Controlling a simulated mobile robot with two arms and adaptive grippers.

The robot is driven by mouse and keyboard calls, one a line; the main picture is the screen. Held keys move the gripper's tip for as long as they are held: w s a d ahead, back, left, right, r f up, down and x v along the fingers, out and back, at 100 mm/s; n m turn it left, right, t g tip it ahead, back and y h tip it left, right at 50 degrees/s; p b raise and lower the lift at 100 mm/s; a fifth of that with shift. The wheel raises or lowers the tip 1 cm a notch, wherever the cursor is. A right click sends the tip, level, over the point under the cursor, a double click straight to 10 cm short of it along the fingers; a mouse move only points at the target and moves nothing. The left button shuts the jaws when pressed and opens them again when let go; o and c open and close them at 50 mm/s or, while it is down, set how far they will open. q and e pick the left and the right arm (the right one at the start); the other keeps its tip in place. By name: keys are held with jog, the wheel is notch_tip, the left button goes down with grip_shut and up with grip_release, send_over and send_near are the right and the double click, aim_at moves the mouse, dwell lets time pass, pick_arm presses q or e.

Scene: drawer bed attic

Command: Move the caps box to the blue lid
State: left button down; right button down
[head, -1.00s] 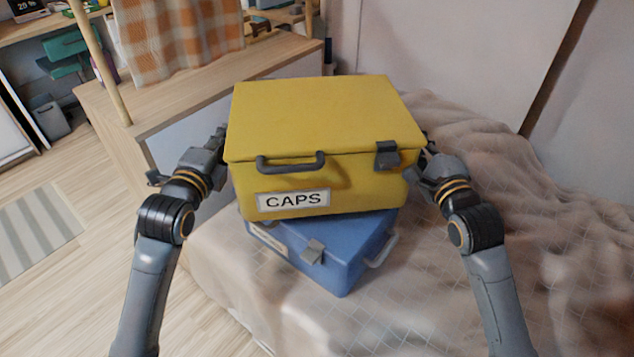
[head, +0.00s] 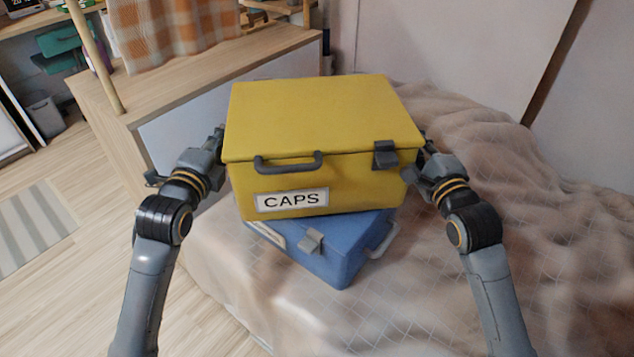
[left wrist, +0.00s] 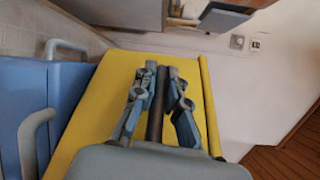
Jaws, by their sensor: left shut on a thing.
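The yellow caps box (head: 320,115) has a "CAPS" label, a dark front handle and a latch. It is between my two grippers, over the blue box (head: 340,262). It hides most of the blue lid, and I cannot tell whether it touches it. My left gripper (head: 216,142) is at the caps box's left side. In the left wrist view, its fingers (left wrist: 160,95) are shut around a dark side handle (left wrist: 154,120) on the yellow wall. My right gripper (head: 428,155) is at the right side, its fingertips hidden by the box. The blue box also shows in the left wrist view (left wrist: 35,95).
The blue box sits on a bed with a rumpled beige cover (head: 520,240). A wooden cabinet (head: 200,85) with an orange checked cloth (head: 175,30) stands behind on the left. A wall (head: 440,45) closes the back. Wood floor is open at left.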

pick_arm(q)
jog(key=shift+f+b, duration=0.45)
jog(key=shift+f, duration=0.15)
pick_arm(e)
jog(key=shift+f, duration=0.55)
pick_arm(q)
jog(key=c, duration=1.4)
grip_release()
pick_arm(e)
jog(key=c, duration=1.4)
grip_release()
pick_arm(q)
jog(key=shift+s, duration=0.1)
pick_arm(e)
jog(key=shift+s, duration=0.1)
jog(key=shift+s+d, duration=0.1)
jog(key=shift+s, duration=0.1)
pick_arm(q)
jog(key=s, duration=0.4)
jog(key=s+a, duration=0.1)
jog(key=s, duration=0.2)
jog(key=s+a, duration=0.1)
jog(key=s, duration=0.3)
jog(key=shift+s+r, duration=0.35)
pick_arm(e)
jog(key=v, duration=1.1)
jog(key=shift+s+d, duration=0.1)
jog(key=shift+s, duration=0.15)
